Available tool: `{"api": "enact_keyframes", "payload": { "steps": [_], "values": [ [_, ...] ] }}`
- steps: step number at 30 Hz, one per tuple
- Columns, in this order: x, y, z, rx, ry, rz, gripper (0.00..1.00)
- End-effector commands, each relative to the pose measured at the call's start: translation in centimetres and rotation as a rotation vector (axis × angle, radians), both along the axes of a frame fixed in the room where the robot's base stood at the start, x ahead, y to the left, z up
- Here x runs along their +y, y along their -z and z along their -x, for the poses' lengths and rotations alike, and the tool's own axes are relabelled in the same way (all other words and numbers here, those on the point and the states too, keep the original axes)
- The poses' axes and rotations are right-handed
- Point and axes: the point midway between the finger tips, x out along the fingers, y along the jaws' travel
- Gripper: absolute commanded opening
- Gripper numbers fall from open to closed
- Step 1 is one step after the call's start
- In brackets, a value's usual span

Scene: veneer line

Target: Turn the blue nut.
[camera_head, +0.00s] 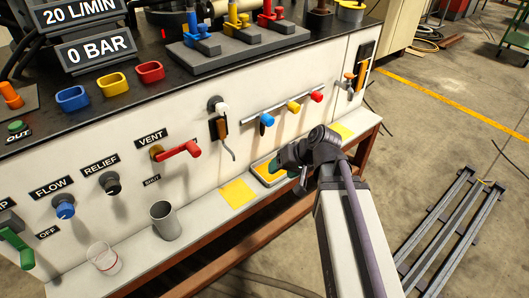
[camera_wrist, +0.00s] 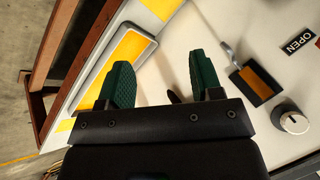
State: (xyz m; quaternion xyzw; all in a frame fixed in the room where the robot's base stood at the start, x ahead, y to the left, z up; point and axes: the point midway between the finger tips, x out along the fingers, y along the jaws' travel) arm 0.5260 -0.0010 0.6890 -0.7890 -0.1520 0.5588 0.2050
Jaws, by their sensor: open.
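In the head view, a small blue piece (camera_head: 266,119) sits at the left end of a metal rail on the white panel front, beside a yellow piece (camera_head: 293,107) and a red piece (camera_head: 316,97). It may be the blue nut; its shape is too small to be sure. My gripper (camera_head: 291,170) is below and to the right of it, apart from it, near the lower shelf. In the wrist view, its two green fingers (camera_wrist: 161,84) stand wide apart with nothing gripped between them. The blue piece is not clearly visible in the wrist view.
A yellow-filled tray (camera_head: 262,168) lies on the shelf close to my gripper. A grey cup (camera_head: 165,220) and a clear cup (camera_head: 103,257) stand farther left. A red vent lever (camera_head: 178,151) and a blue flow knob (camera_head: 64,207) stick out of the panel.

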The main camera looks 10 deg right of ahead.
Motion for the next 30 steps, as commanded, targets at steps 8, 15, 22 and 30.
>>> {"api": "enact_keyframes", "payload": {
  "steps": [8, 15, 22, 30],
  "values": [
    [-2.6, -0.7, -9.9, -0.755, 0.212, -0.422, 0.65],
    [-4.4, -3.3, -11.3, -0.945, 0.283, -0.362, 0.65],
    [-3.3, -3.3, -13.7, -0.942, 0.279, -0.365, 0.65],
    [-0.5, -3.3, -19.3, -0.941, 0.279, -0.365, 0.65]
  ]
}}
